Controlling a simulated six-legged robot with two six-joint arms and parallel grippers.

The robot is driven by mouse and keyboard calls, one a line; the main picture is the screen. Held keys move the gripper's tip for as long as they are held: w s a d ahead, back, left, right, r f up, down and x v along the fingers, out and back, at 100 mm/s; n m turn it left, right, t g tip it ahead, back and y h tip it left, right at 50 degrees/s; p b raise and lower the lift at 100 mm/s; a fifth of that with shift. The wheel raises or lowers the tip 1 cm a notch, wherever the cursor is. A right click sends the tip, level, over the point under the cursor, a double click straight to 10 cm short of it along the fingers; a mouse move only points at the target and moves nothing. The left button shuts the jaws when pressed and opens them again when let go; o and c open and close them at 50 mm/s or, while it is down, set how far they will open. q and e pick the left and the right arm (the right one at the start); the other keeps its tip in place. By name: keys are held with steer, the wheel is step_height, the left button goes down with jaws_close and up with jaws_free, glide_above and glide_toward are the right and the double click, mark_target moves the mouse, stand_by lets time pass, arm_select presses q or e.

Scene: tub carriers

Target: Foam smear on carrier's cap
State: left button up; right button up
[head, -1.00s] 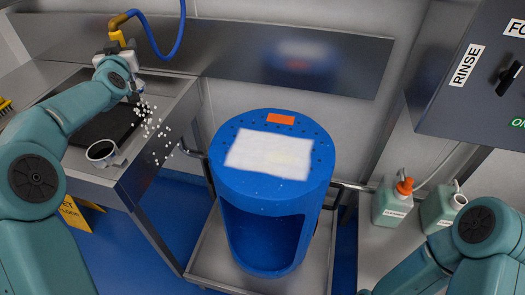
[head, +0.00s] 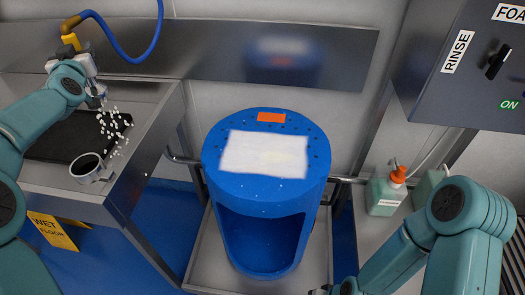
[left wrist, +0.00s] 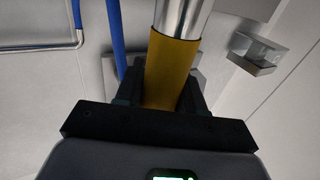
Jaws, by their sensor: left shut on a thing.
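The blue carrier (head: 222,182) stands upright in the middle of the head view, with an arched opening in its front. A rectangular white, slightly yellowish foam smear (head: 263,153) covers the middle of its cap, with small holes around it and an orange label (head: 271,117) behind. My left gripper (head: 94,92) is at the upper left, away from the carrier. It is shut on the yellow sleeve (left wrist: 170,70) of a metal lance; a blue hose (head: 158,28) runs from its brass elbow. White drops (head: 112,128) hang below this gripper. My right gripper (head: 330,290) barely shows at the bottom edge.
A yellow wet-floor sign (head: 53,232) stands below. Bottles (head: 385,195) stand at right, under a RINSE/FOAM control box (head: 470,75). The carrier stands on a grey platform (head: 310,265) with side rails.

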arm_select(q)
steer(key=shift+s+b, duration=0.15)
steer(key=shift+b, duration=0.15)
steer(key=s+a+b, duration=0.1)
steer(key=s+b, duration=1)
steer(key=s, duration=0.3)
steer(key=shift+s+f+b, duration=0.15)
steer(key=shift+s+b, duration=0.05)
steer(key=shift+b, duration=0.1)
steer(key=shift+a, duration=0.1)
step_height(320, 180, down, 9)
steer(key=b, duration=0.8)
steer(key=shift+b, duration=0.4)
steer(key=shift+s, duration=0.15)
